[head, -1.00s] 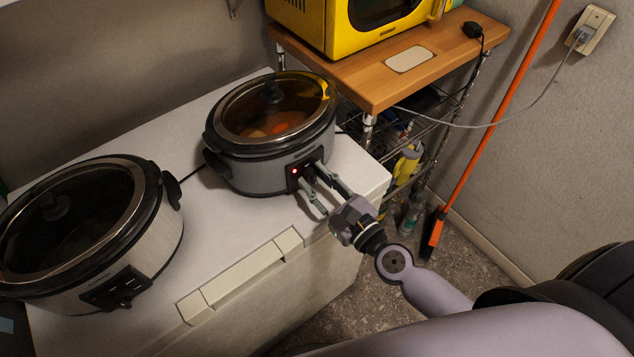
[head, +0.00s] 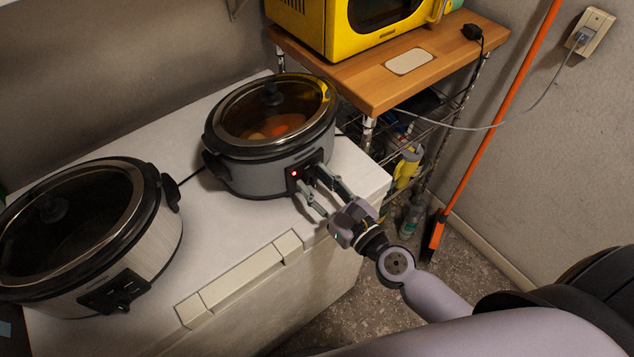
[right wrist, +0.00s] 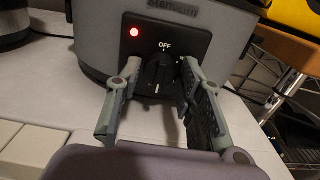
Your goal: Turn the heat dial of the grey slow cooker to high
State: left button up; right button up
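The grey slow cooker (head: 262,172) stands on the white chest top, with a glass lid and food showing inside. Its black control panel (right wrist: 190,42) has a lit red light and the word OFF above the dial. The black heat dial (right wrist: 158,72) has a pale mark low on its face; I cannot read its exact setting. My right gripper (head: 311,178) is at the panel. In the right wrist view its fingers (right wrist: 160,73) stand apart, one on each side of the dial, with gaps showing. My left gripper is out of view.
A second slow cooker (head: 88,235) with a pale body stands at the left. A yellow microwave (head: 345,25) sits on a wooden-topped rack (head: 440,65) behind. The chest's handle ledge (head: 240,277) runs along the front edge. An orange-handled broom (head: 490,130) leans at the right.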

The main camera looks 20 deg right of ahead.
jog(key=shift+o, duration=1.3)
jog(key=shift+s, duration=0.1)
jog(key=shift+s+d, duration=0.25)
jog(key=shift+s, duration=0.35)
jog(key=v, duration=1)
jog(key=shift+s, duration=0.3)
jog(key=shift+d, duration=0.1)
